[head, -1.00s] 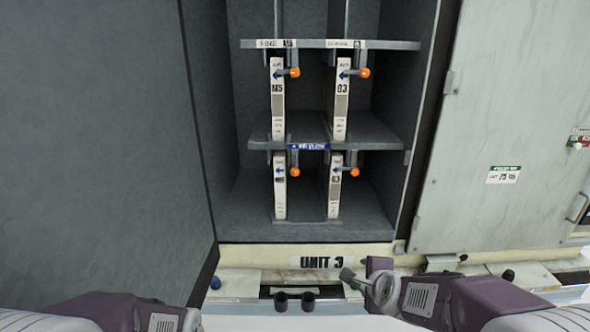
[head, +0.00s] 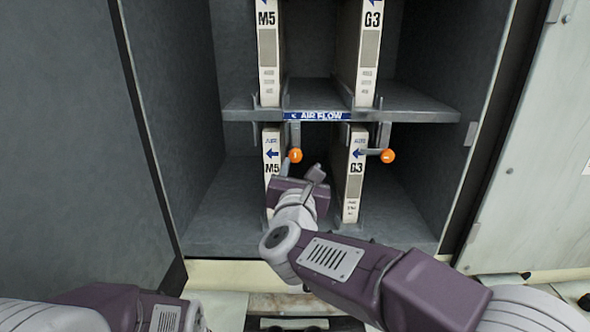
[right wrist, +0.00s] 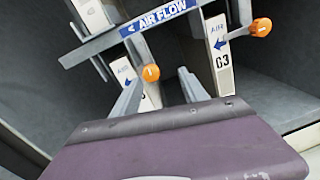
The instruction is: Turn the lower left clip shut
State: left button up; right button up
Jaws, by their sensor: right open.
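The lower left clip (head: 295,156) has an orange knob and hangs under the middle shelf, at the white M5 filter (head: 271,143). Its grey arm is partly hidden by my gripper. My right gripper (head: 301,170) is open and empty just below and in front of the knob. In the right wrist view the orange knob (right wrist: 151,73) shows between the two fingertips (right wrist: 160,88), beyond them; I cannot tell whether they touch it. My left gripper is not in view; only part of my left arm shows at the bottom left.
The lower right clip (head: 388,156) has its orange knob to the right of the G3 filter (head: 354,180). The middle shelf (head: 420,108) with its blue air flow label is just above my right gripper. Cabinet walls stand left and right. An open door (head: 540,180) is at the right.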

aim_at(295, 158)
jog(key=shift+n+y, duration=0.3)
jog(key=w, duration=0.2)
jog(key=w+a+p, duration=0.1)
jog(key=w, duration=0.1)
jog(key=w+p, duration=0.1)
jog(key=w, duration=0.1)
jog(key=shift+w+a+f, duration=0.25)
jog(key=shift+w, duration=0.05)
jog(key=shift+w+f, duration=0.1)
jog(key=shift+w, duration=0.35)
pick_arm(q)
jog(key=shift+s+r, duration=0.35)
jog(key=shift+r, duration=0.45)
pick_arm(e)
jog(key=shift+s, duration=0.1)
grip_shut()
